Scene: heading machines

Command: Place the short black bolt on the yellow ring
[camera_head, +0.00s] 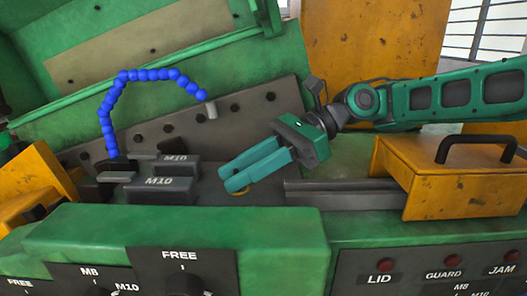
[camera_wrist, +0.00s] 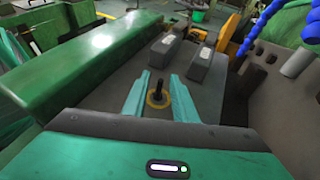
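A short black bolt (camera_wrist: 158,88) stands upright on the yellow ring (camera_wrist: 152,104) in the wrist view, with the ring showing around its base. My gripper (camera_wrist: 159,80) is open, with one teal finger on each side of the bolt and a visible gap to it on both sides. In the head view my gripper (camera_head: 231,177) is low over the dark machine bed. Only a small part of the yellow ring (camera_head: 241,192) shows there, beside the nearer finger. The bolt is hidden behind the fingers in that view.
Two grey blocks marked M10 (camera_head: 158,189) stand left of the gripper. A blue jointed hose (camera_head: 107,103) arches behind them. A yellow box with a black handle (camera_head: 445,170) is at right, beside grey rails (camera_head: 340,192). A green ledge (camera_head: 170,235) runs along the front.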

